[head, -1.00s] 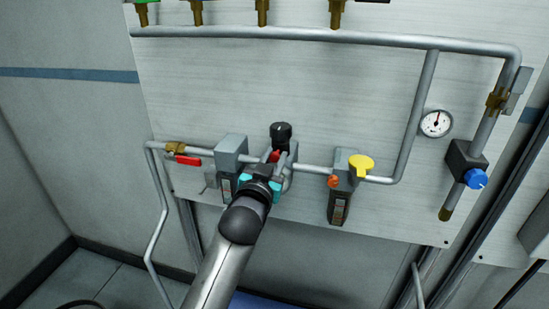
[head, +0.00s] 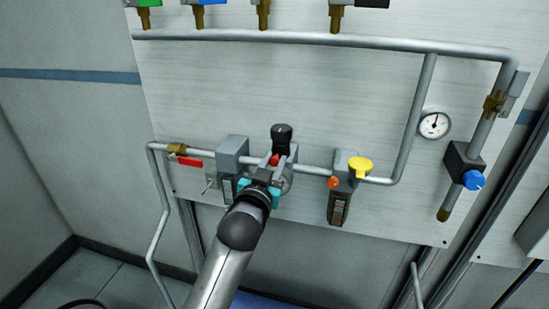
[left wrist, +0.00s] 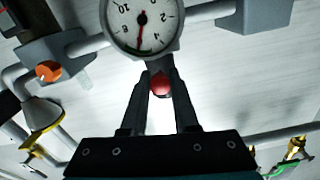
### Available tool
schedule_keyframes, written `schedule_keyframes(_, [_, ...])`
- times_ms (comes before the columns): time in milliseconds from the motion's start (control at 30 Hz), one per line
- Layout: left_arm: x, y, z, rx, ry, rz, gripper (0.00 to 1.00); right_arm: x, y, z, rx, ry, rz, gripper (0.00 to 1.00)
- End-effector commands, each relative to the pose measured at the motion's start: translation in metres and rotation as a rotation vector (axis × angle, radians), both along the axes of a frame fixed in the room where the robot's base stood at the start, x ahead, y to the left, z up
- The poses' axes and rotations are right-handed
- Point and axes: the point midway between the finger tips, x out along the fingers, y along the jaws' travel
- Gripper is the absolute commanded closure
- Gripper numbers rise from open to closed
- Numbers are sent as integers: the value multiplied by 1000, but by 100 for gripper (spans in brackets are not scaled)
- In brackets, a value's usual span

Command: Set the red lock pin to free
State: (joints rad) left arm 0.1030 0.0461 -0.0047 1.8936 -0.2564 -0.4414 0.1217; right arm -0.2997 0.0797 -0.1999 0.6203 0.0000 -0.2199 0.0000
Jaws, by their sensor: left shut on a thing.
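The red lock pin (head: 274,160) shows as a small red spot just below a black knob (head: 281,133) on the pipe fitting. In the left wrist view its round red head (left wrist: 160,85) sits between my two fingertips, below a dial gauge. My left gripper (head: 277,163) is at the fitting, with its fingers closed on the red pin. The pin's shaft is hidden, so I cannot tell how far it is pulled out. My right gripper is in neither view.
A grey box (head: 233,150) and a red lever (head: 189,162) are left of my gripper. An orange knob (head: 333,182) and a yellow knob (head: 360,167) are to the right, with a blue knob (head: 474,180) further off.

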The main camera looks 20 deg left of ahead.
Motion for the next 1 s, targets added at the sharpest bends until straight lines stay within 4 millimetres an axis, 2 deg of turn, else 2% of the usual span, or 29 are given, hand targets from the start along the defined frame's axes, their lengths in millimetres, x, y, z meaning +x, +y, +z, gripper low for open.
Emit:
schedule_keyframes(67, [-3,0,1,-1,5,0,100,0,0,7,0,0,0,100])
schedule_keyframes(333, [-4,-1,-1,0,3,-1,100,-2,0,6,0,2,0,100])
schedule_keyframes(367, [-4,-1,-1,0,3,-1,71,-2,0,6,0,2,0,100])
schedule_keyframes(633, [-4,-1,-1,0,3,-1,40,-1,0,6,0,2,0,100])
schedule_keyframes(1000, [-9,-1,0,0,2,0,40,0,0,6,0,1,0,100])
